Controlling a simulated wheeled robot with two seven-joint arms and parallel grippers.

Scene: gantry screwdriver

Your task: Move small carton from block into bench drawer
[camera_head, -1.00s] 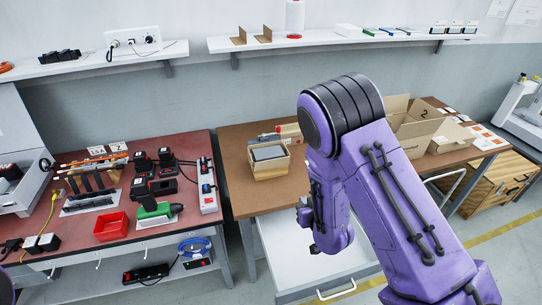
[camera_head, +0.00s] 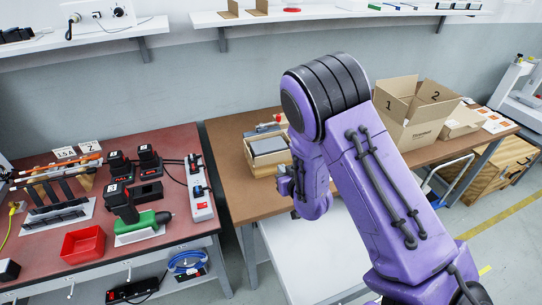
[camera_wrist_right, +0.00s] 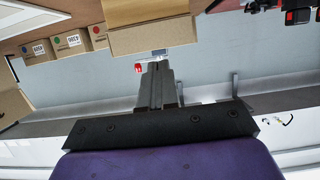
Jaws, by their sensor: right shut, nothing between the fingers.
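My right gripper (camera_wrist_right: 157,85) is shut and empty in the right wrist view, pointing toward the cartons at the top. In the head view my purple right arm mostly hides it. A plain tan box (camera_wrist_right: 150,35) is just beyond its fingertips, apart from them. Small labelled cartons with coloured dots, such as the red-dot carton (camera_wrist_right: 72,43), stand left of that box. I cannot tell which is the task's small carton, and I cannot make out the block. The white bench drawer (camera_head: 307,245) stands pulled out below the brown bench (camera_head: 240,195), partly hidden by my arm.
A tan open box with grey contents (camera_head: 263,163) sits on the brown bench. A large open carton (camera_head: 408,130) stands farther right. The red-topped bench (camera_head: 45,250) at left holds tools and a red tray (camera_head: 83,243). A wall shelf (camera_head: 330,15) runs behind.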

